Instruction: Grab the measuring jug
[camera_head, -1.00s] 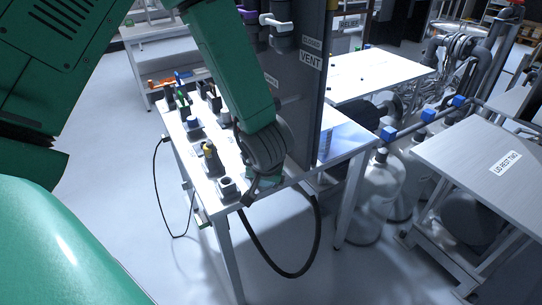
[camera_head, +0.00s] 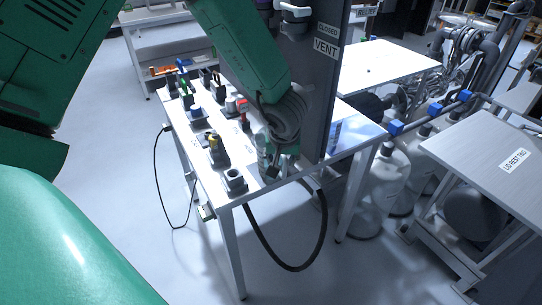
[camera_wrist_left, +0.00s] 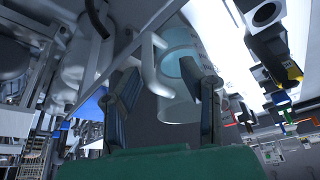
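The measuring jug (camera_wrist_left: 180,72) is a clear, pale blue-tinted cylinder with a thick white handle (camera_wrist_left: 150,62). In the left wrist view it sits just ahead of my left gripper (camera_wrist_left: 160,75), whose two dark fingers stand apart with the handle between them. The right finger overlaps the jug's body in the picture; I cannot tell whether either finger touches. In the head view my left gripper (camera_head: 272,170) is low over the front corner of the white table, and the jug (camera_head: 263,157) is mostly hidden behind it. My right gripper is not in view.
A tall grey panel labelled VENT (camera_head: 325,95) stands close to the right of my left gripper. Several small tools in dark holders (camera_head: 215,150) line the table's left side, with a dark cup-like holder (camera_head: 235,181) near the front edge. A black hose (camera_head: 287,268) hangs below.

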